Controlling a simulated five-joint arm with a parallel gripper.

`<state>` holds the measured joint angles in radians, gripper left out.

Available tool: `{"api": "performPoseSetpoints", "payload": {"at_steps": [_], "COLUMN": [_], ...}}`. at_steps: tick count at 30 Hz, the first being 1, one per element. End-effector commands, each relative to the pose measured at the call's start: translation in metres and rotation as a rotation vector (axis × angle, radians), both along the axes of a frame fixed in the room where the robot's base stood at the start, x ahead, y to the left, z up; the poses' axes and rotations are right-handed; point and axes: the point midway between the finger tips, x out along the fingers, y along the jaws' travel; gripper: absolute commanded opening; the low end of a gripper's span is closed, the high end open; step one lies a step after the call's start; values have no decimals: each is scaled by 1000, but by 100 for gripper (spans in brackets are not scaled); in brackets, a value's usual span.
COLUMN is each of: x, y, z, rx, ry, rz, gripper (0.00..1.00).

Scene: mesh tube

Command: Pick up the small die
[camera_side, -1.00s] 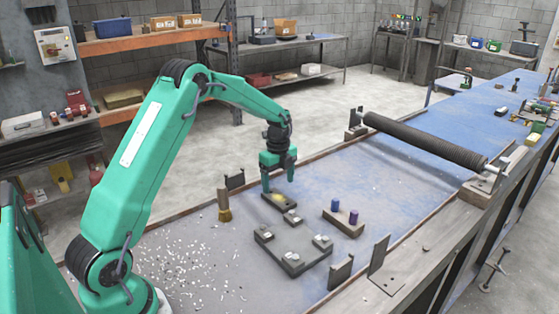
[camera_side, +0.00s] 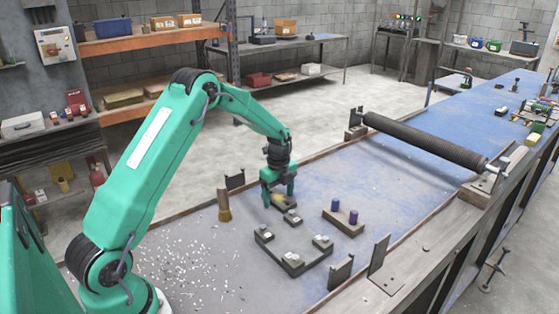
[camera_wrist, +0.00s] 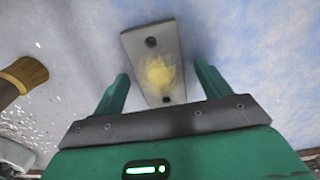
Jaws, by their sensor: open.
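A small grey block with two dark holes and a yellow patch on its top, which looks like the small die (camera_side: 283,207), lies flat on the blue bench top. In the wrist view the die (camera_wrist: 139,43) runs up between the fingers, its yellow patch near the fingertips. My green gripper (camera_side: 279,203) is open and low over it in the side view. In the wrist view my gripper (camera_wrist: 161,72) has one finger on each side of the block, with a gap on both sides. The fingers partly hide the block in the side view.
A dark frame with light blocks (camera_side: 291,262) lies just in front, with a small block (camera_side: 292,218) at its corner. A wooden holder (camera_side: 343,224) with blue and purple pegs stands right. A brush (camera_side: 223,206) stands left. A long roller (camera_side: 425,140) lies beyond.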

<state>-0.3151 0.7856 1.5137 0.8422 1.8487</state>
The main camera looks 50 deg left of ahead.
Motion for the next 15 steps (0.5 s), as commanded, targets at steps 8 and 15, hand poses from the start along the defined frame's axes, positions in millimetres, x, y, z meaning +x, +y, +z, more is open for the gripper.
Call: {"api": "performPoseSetpoints", "payload": {"at_steps": [8, 15], "x": [0, 0], "y": [0, 0], "z": [0, 0], "rx": [0, 0], "ry": [0, 0], "rz": [0, 0], "gripper": [63, 16]}}
